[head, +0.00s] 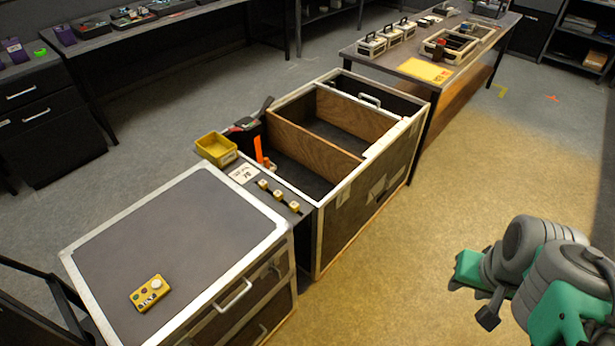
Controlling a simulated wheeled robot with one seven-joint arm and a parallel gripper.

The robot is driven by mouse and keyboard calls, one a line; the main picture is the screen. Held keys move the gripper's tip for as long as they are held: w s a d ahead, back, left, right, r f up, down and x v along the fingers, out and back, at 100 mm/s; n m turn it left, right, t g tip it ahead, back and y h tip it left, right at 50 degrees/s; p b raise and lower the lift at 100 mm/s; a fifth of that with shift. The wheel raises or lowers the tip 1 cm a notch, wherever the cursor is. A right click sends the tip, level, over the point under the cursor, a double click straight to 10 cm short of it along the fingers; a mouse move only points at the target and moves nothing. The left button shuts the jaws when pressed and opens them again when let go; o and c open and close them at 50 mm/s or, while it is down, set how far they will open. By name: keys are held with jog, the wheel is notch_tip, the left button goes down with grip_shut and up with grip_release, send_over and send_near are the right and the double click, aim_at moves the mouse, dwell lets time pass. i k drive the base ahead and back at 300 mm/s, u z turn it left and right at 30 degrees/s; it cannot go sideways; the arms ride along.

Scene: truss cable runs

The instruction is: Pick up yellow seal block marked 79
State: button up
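Three small yellow blocks stand in a row on the dark ledge at the front left of the open case. They are a far one (263,185), a middle one (279,195) and a near one (294,206). Each has a pale top face with a dark mark too small to read, so I cannot tell which is 79. Dark strips show beside them. My arm shows at the lower right, well apart from the blocks over the floor. I cannot make out my gripper's fingers in this view.
A white card (243,174) and a yellow bin (216,149) are beyond the blocks. The open case (414,145) has wooden dividers. A closed case (170,240) carries a yellow control box (150,293). A long table (395,61) stands behind.

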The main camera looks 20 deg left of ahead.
aim_at(263, 184)
jog(key=z, duration=0.05)
jog(key=i, duration=0.8)
jog(key=u, duration=3.05)
